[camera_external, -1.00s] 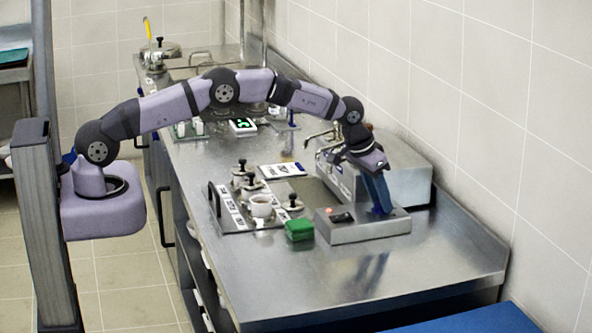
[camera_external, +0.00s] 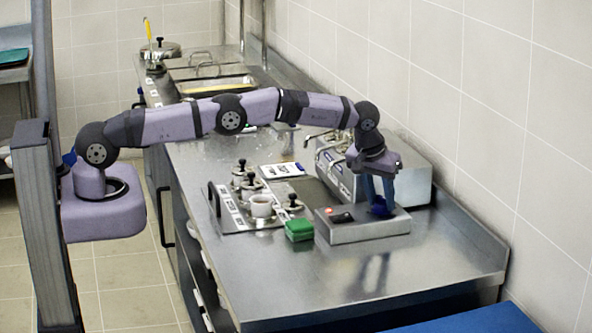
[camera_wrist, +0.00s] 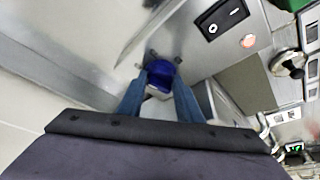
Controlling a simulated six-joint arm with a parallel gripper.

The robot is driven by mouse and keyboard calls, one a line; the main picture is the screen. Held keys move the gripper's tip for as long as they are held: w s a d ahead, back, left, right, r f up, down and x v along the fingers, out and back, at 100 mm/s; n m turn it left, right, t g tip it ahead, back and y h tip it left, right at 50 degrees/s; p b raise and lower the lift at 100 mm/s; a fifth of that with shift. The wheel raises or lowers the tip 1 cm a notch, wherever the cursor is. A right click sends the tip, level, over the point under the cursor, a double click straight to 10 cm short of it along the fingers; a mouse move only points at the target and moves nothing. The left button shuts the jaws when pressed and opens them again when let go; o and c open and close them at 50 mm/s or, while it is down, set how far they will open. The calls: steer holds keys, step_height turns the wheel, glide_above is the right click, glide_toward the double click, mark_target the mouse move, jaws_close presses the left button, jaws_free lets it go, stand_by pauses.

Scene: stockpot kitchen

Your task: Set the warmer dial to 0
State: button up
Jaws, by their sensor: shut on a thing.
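The warmer (camera_external: 345,235) is a low steel box near the right of the counter, with a black rocker switch (camera_external: 341,217) and a small red lamp (camera_external: 328,211) on top. Its dark blue dial (camera_external: 380,209) sits at the right of the top; it also shows in the wrist view (camera_wrist: 161,72). My gripper (camera_external: 379,202) points down over the warmer, its blue fingers shut on the dial from both sides. The dial's pointer and any scale marks are hidden or too small to read.
A green block (camera_external: 299,230) stands just left of the warmer. A tray (camera_external: 237,220) with several lidded containers and a cup lies further left. A steel machine (camera_external: 400,180) stands behind, near the wall. The counter's front right is clear.

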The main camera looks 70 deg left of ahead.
steer(key=o, duration=1)
steer(key=shift+r, duration=0.15)
steer(key=shift+b+v, duration=1.5)
steer(key=shift+v, duration=2.05)
